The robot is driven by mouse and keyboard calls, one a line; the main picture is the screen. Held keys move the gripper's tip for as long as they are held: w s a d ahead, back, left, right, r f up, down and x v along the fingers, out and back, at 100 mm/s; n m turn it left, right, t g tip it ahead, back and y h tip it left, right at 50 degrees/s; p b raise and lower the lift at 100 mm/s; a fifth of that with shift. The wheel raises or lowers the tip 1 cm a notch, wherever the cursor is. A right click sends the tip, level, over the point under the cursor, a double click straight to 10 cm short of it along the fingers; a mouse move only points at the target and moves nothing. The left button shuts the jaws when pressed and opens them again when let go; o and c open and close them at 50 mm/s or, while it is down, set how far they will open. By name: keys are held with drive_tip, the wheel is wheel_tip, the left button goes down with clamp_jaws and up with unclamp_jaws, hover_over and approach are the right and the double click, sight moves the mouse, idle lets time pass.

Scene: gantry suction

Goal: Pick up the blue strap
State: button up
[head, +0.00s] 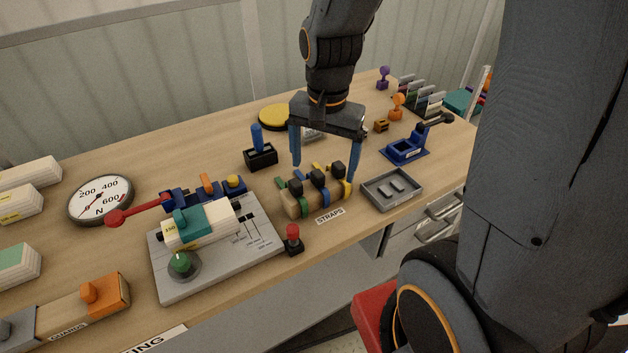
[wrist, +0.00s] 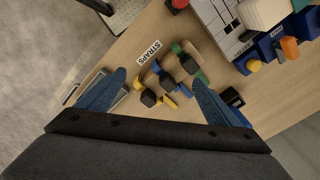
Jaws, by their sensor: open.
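The blue strap (head: 323,191) is the middle of three straps on a wooden holder, between a green strap (head: 304,203) and a yellow strap (head: 346,188). Each has a dark block on top. In the wrist view the blue strap (wrist: 158,69) lies between the fingertips, with the yellow and green straps on either side. My gripper (head: 324,172) is open and empty, pointing down above the holder, its blue fingers spread to either side of the row. It also shows in the wrist view (wrist: 159,77).
A STRAPS label (head: 330,215) lies in front of the holder. A grey tray (head: 408,203) stands to the right, a red-knobbed piece (head: 293,240) and a grey tester board (head: 205,284) to the left. A black stand with a blue handle (head: 260,157) is behind left.

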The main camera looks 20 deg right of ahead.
sight(316, 174)
drive_tip(key=w+m, duration=0.1)
drive_tip(key=m, duration=0.1)
drive_tip(key=w+m, duration=0.2)
drive_tip(key=m, duration=0.1)
drive_tip(key=shift+w+a+f+m, duration=0.1)
drive_tip(key=shift+f+m, duration=0.2)
drive_tip(key=shift+f, duration=0.1)
drive_tip(key=shift+w+f+m+g, duration=0.25)
drive_tip(key=shift+w+m, duration=0.2)
drive_tip(key=shift+m, duration=0.55)
drive_tip(key=shift+f+p, duration=0.75)
drive_tip(key=shift+f, duration=3)
drive_tip(key=c, duration=1.2)
drive_tip(key=shift+o, duration=0.2)
